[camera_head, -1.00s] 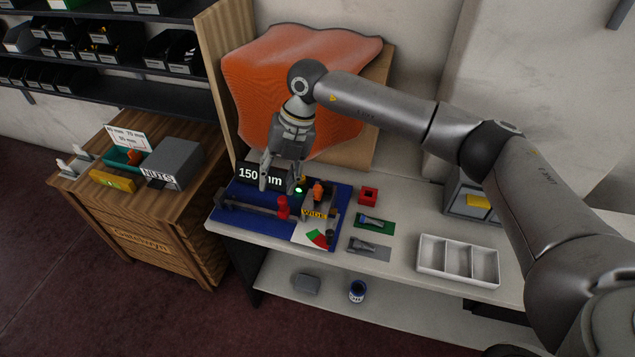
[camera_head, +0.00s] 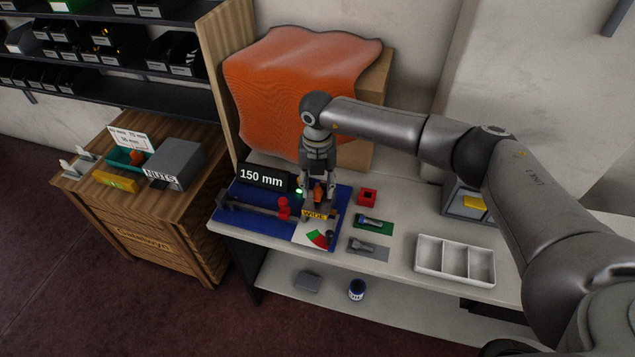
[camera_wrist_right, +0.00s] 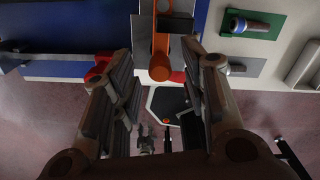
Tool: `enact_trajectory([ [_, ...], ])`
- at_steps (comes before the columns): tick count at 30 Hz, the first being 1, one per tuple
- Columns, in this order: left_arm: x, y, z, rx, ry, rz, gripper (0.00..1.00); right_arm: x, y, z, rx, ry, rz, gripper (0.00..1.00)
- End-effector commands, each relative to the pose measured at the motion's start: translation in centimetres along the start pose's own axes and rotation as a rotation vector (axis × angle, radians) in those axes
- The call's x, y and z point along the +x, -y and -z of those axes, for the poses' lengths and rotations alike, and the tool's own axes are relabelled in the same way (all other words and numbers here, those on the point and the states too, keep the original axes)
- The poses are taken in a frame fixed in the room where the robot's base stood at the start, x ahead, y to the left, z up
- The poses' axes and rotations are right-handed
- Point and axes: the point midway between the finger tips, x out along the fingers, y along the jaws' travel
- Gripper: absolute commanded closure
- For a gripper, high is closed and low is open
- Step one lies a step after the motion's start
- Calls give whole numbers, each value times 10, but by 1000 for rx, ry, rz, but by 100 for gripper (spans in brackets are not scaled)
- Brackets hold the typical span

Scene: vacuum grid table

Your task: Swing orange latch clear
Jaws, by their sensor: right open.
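The orange latch (camera_head: 319,194) stands on the grey block marked WIDE, on the blue board (camera_head: 260,222). In the right wrist view the orange latch (camera_wrist_right: 160,58) shows at the top centre, between and beyond the fingers. My right gripper (camera_head: 317,197) points down over the latch, its fingers partly hiding it. In the right wrist view my gripper (camera_wrist_right: 160,95) is open, with a wide empty gap between its fingers. I cannot tell whether a finger touches the latch. My left gripper is not in view.
A black sign reading 150 mm (camera_head: 263,177) stands behind the board. A red clamp part (camera_head: 284,208) sits left of the latch. A red square block (camera_head: 367,197), a green mat (camera_head: 374,225) with a bolt-like part and a white divided tray (camera_head: 455,260) lie to the right.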

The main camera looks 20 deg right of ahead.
Motion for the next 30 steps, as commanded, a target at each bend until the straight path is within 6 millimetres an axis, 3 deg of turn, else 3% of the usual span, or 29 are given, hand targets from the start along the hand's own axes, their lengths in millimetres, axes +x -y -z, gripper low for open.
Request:
enact_trajectory([
  [10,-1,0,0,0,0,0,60,6,0,0,-1,0,0,60],
  [20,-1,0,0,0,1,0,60,5,0,0,-1,0,-1,100],
  [30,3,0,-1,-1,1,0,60,6,2,0,-36,1,-1,100],
])
